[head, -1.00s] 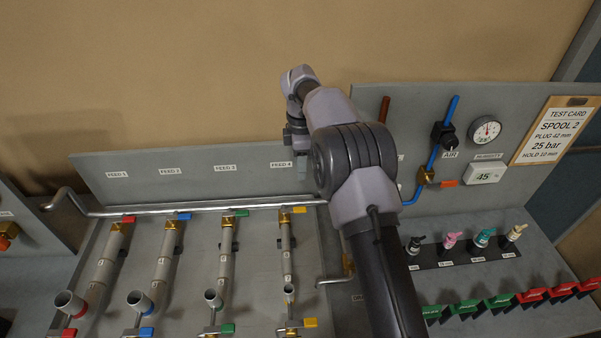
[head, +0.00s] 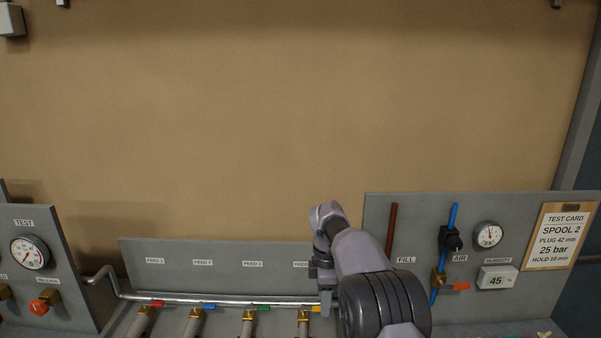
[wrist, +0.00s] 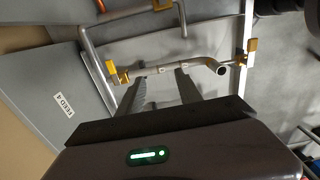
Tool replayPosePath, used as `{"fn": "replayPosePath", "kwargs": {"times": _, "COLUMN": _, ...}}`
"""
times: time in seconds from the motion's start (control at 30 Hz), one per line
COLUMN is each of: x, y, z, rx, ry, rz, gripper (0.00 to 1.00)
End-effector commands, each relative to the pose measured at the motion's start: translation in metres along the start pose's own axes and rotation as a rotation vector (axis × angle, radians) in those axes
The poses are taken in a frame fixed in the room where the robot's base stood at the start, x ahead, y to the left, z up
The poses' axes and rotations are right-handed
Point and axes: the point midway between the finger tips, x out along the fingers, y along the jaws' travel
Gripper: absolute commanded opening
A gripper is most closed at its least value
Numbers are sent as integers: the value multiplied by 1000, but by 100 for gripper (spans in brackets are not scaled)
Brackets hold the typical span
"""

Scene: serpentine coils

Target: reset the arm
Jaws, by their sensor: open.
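My arm rises from the bottom of the head view, bent over at the elbow. My gripper (head: 326,300) hangs from the wrist in front of the FEED 4 end of the low panel. In the wrist view my gripper (wrist: 160,88) shows two fingers spread apart with nothing held between them. Beyond the fingertips lies the grey FEED 4 pipe (wrist: 190,68) with an open end at right and brass-yellow fittings. I cannot see any contact between fingers and pipe.
A silver header pipe (head: 200,298) runs along the low feed panel (head: 180,250). At right stands a panel with a blue AIR pipe (head: 447,255), gauge (head: 488,235) and test card (head: 562,240). At left is the TEST gauge (head: 30,252). The brown wall above is clear.

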Motion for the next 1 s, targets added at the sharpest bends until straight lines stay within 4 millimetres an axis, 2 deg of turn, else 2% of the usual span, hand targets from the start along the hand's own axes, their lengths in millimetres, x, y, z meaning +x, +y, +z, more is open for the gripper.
{"fn": "replayPosePath", "kwargs": {"times": 0.17, "x": -34, "y": -22, "z": 6, "rx": 205, "ry": 32, "rz": 53, "gripper": 42}}
{"fn": "replayPosePath", "kwargs": {"times": 0.37, "x": -68, "y": -64, "z": 14, "rx": 468, "ry": 86, "rz": 107, "gripper": 42}}
{"fn": "replayPosePath", "kwargs": {"times": 0.47, "x": -82, "y": -97, "z": 19, "rx": 629, "ry": 127, "rz": 136, "gripper": 42}}
{"fn": "replayPosePath", "kwargs": {"times": 0.57, "x": -89, "y": -144, "z": 24, "rx": 834, "ry": 185, "rz": 167, "gripper": 42}}
{"fn": "replayPosePath", "kwargs": {"times": 0.6, "x": -88, "y": -168, "z": 26, "rx": 933, "ry": 217, "rz": 181, "gripper": 42}}
{"fn": "replayPosePath", "kwargs": {"times": 0.67, "x": -80, "y": -212, "z": 29, "rx": 1106, "ry": 278, "rz": 199, "gripper": 42}}
{"fn": "replayPosePath", "kwargs": {"times": 0.7, "x": -69, "y": -244, "z": 31, "rx": 1232, "ry": 324, "rz": 207, "gripper": 42}}
{"fn": "replayPosePath", "kwargs": {"times": 0.8, "x": -32, "y": -316, "z": 34, "rx": 1523, "ry": 444, "rz": 210, "gripper": 42}}
{"fn": "replayPosePath", "kwargs": {"times": 0.9, "x": 5, "y": -364, "z": 34, "rx": 1737, "ry": 541, "rz": 197, "gripper": 42}}
{"fn": "replayPosePath", "kwargs": {"times": 1.0, "x": 28, "y": -388, "z": 34, "rx": 1858, "ry": 598, "rz": 181, "gripper": 42}}
